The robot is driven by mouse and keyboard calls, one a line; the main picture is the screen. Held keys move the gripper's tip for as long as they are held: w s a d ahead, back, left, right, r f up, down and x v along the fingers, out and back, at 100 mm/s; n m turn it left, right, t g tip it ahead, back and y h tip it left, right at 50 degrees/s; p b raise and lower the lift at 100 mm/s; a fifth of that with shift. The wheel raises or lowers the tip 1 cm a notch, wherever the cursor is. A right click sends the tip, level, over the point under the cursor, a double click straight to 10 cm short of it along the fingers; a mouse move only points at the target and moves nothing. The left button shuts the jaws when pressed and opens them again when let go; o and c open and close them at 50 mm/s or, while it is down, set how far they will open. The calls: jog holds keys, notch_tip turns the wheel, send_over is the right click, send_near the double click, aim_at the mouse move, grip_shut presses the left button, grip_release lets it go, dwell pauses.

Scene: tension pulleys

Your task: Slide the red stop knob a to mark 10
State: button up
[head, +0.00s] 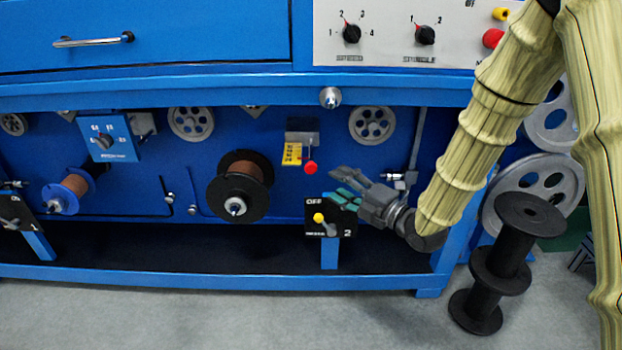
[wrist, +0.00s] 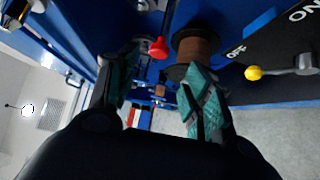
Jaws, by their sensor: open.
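The red stop knob (head: 310,167) sits at the lower right of a small yellow scale plate (head: 292,154) under a grey bracket, on the blue machine's recessed panel. In the wrist view the red knob (wrist: 158,47) shows above and between the fingers. My gripper (head: 342,185) is open and empty, to the right of and slightly below the knob, apart from it. Its teal fingertips (wrist: 165,90) are spread in the wrist view. The scale's numbers are too small to read, so I cannot tell which mark the knob is at.
A black switch box (head: 316,229) with a yellow-tipped lever stands just below my gripper. A brown-wound spool (head: 240,185) is left of the knob. A grey pulley (head: 371,125) is at upper right. The blue frame beam (head: 240,88) runs above the recess.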

aim_at(314, 170)
jog(key=b+x, duration=0.3)
jog(key=x, duration=0.7)
jog(key=shift+w+a, duration=0.25)
jog(key=shift+a, duration=0.05)
jog(key=shift+c, duration=0.3)
grip_shut()
